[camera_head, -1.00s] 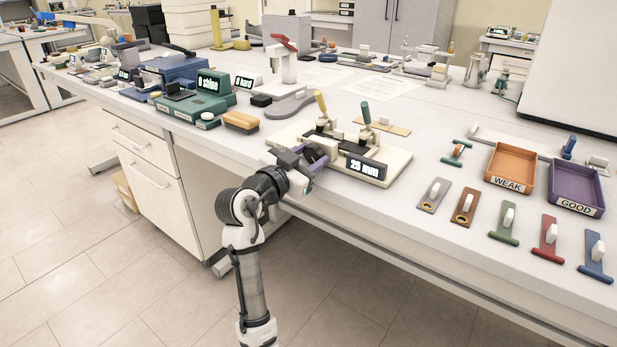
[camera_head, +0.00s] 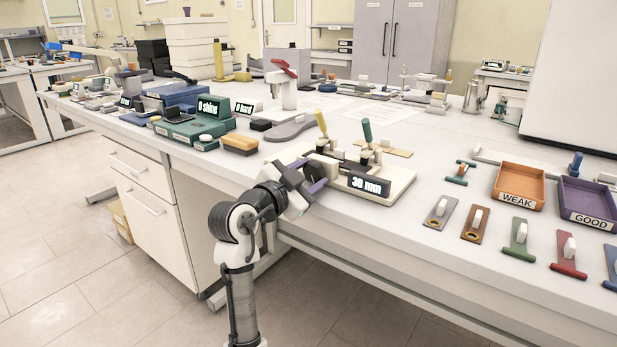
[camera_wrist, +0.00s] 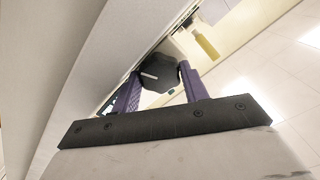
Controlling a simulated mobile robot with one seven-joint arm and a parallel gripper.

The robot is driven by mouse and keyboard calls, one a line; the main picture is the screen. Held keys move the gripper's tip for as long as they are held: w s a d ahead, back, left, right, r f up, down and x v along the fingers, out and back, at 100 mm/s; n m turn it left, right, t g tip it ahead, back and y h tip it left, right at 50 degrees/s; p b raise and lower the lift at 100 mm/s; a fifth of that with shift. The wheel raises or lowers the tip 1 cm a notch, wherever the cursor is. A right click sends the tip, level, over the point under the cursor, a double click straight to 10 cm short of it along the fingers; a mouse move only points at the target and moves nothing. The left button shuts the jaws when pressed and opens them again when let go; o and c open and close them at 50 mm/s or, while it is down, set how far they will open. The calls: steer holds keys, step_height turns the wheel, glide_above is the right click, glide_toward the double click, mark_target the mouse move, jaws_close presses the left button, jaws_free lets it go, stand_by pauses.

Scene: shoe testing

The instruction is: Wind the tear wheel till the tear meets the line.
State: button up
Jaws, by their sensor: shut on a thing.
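The tear tester is a cream board (camera_head: 402,188) near the front edge of the bench, with a yellow-handled lever (camera_head: 321,123) and a green-handled lever (camera_head: 367,131). Its black display (camera_head: 368,184) reads 30 mm. My gripper (camera_head: 314,178) is at the tester's front left side. In the wrist view its purple fingers (camera_wrist: 161,72) are shut on the dark lobed tear wheel (camera_wrist: 160,79), one on each side. A white mark shows on the wheel's face. The tear and the line cannot be made out from here.
An orange WEAK tray (camera_head: 519,185) and a purple GOOD tray (camera_head: 590,203) stand at the right. Several tabbed strips lie before them, including a green one (camera_head: 519,238). A brown brush (camera_head: 239,144) and a green shine meter (camera_head: 200,125) stand to the left.

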steer(key=o, duration=1)
steer(key=b+v, duration=0.1)
steer(key=v, duration=1.2)
steer(key=shift+s+a, duration=0.25)
steer(key=shift+s, duration=0.1)
